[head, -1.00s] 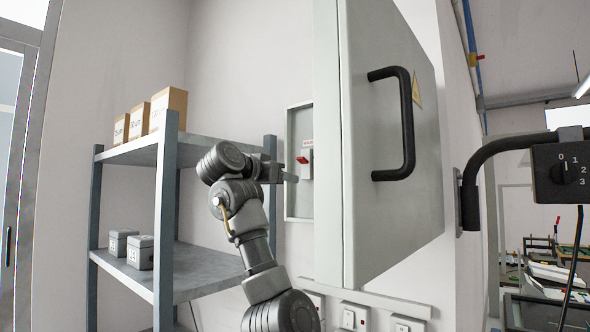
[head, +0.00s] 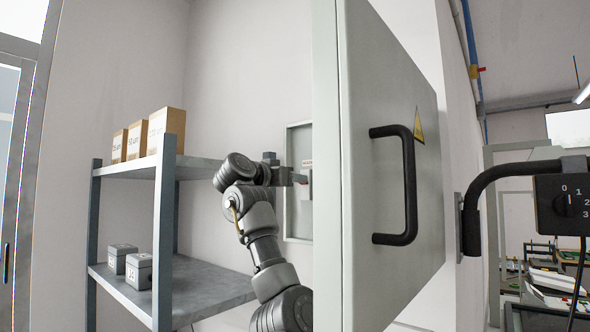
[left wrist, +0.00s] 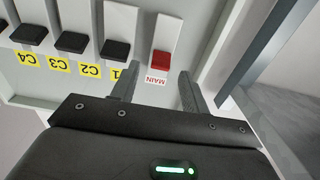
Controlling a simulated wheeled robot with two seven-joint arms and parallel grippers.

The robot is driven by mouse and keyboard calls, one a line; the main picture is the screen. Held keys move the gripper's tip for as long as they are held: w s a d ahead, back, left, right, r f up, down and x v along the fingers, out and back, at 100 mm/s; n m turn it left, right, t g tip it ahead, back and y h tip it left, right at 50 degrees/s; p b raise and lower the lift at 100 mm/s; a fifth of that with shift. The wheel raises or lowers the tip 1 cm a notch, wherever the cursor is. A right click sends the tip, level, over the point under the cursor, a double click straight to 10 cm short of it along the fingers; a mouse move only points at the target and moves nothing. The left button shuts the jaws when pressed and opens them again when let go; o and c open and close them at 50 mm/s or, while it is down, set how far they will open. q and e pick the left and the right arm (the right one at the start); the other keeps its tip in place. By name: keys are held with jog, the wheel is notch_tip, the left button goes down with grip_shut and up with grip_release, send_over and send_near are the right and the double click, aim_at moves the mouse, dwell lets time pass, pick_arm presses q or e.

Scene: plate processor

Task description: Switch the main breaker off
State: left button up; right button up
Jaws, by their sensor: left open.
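The main breaker's red switch (left wrist: 161,60) shows in the left wrist view on a white strip, with a "MAIN" label (left wrist: 155,81) below it. My left gripper (left wrist: 159,71) is open, its two fingers on either side of the red switch in the picture; I cannot tell whether they touch it. In the head view my left gripper (head: 297,178) is at the wall panel (head: 297,222), beside the cabinet door's edge. The door and gripper hide most of the panel and the switch there. My right gripper is in neither view.
Black breakers (left wrist: 116,48) labelled C1 to C4 stand left of the main one in the wrist view. A large grey door (head: 365,100) with a black handle (head: 408,190) stands right of my left arm. A shelf (head: 215,283) with boxes stands left.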

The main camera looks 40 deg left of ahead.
pick_arm(q)
jog(key=shift+w+p, duration=0.35)
jog(key=shift+w, duration=0.65)
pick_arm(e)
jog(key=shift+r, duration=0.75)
